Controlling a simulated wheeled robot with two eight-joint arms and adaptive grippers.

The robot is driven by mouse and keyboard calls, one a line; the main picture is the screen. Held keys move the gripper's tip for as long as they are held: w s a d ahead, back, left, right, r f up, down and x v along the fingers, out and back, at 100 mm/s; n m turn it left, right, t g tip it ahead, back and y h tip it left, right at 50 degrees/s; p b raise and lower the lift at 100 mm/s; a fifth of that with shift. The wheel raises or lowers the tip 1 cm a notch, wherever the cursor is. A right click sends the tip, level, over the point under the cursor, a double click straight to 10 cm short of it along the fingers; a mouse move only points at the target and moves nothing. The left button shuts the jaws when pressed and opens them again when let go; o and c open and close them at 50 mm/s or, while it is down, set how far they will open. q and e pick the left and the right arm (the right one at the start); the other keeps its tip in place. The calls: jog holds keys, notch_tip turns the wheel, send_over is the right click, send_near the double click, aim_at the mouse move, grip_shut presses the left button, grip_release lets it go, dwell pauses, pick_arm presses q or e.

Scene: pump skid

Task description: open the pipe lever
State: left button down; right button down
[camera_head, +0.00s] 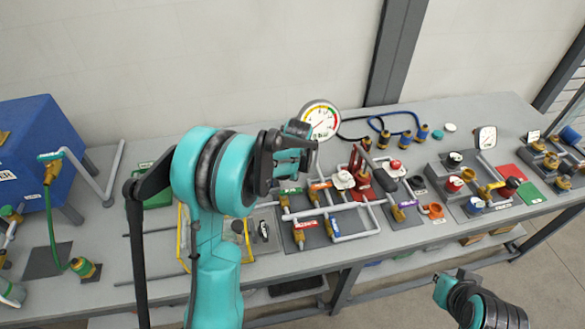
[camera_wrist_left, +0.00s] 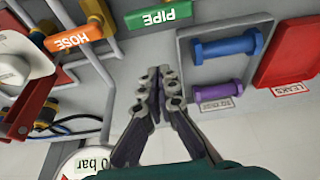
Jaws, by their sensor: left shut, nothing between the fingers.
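The pipe lever is a green bar marked PIPE (camera_wrist_left: 158,14), upside down at the top of the left wrist view. In the head view, a small green lever (camera_head: 290,191) sits on the pipework below my left gripper. My left gripper (camera_head: 308,152) is shut and empty, above the bench. In the left wrist view its fingertips (camera_wrist_left: 160,72) point toward the green lever, with a visible gap between. Part of my right arm (camera_head: 470,295) shows at the lower right, away from the bench; its jaws cannot be made out.
An orange lever marked HOSE (camera_wrist_left: 75,40) is beside the green one. A tray (camera_wrist_left: 184,75) holds a blue and a purple piece, near a red LEAKS plate (camera_wrist_left: 290,50). A round gauge (camera_head: 320,120) stands behind my left gripper. A blue box (camera_head: 45,145) is at the left.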

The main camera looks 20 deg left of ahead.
aim_at(295, 190)
pick_arm(q)
jog(key=f, duration=0.1)
jog(key=s+d+f, duration=0.1)
jog(key=s+f+b, duration=0.1)
jog(key=shift+d+f, duration=0.3)
jog(key=shift+f, duration=0.1)
jog(key=shift+s+d+m, duration=0.2)
jog(key=shift+d+m, duration=0.05)
jog(key=shift+m, duration=0.45)
jog(key=m, duration=0.1)
jog(key=s+m+h+b, duration=0.1)
jog(key=m, duration=0.1)
jog(key=shift+d+t, duration=0.35)
jog(key=shift+t, duration=0.05)
jog(key=s+m+h, duration=0.1)
jog(key=m, duration=0.2)
jog(key=s+m+h+b, duration=0.1)
jog(key=m, duration=0.3)
jog(key=s+m+g+h+b, duration=0.1)
jog(key=m, duration=0.3)
jog(key=shift+s+d+h, duration=0.15)
jog(key=shift+d+h, duration=0.15)
jog(key=shift+d, duration=0.1)
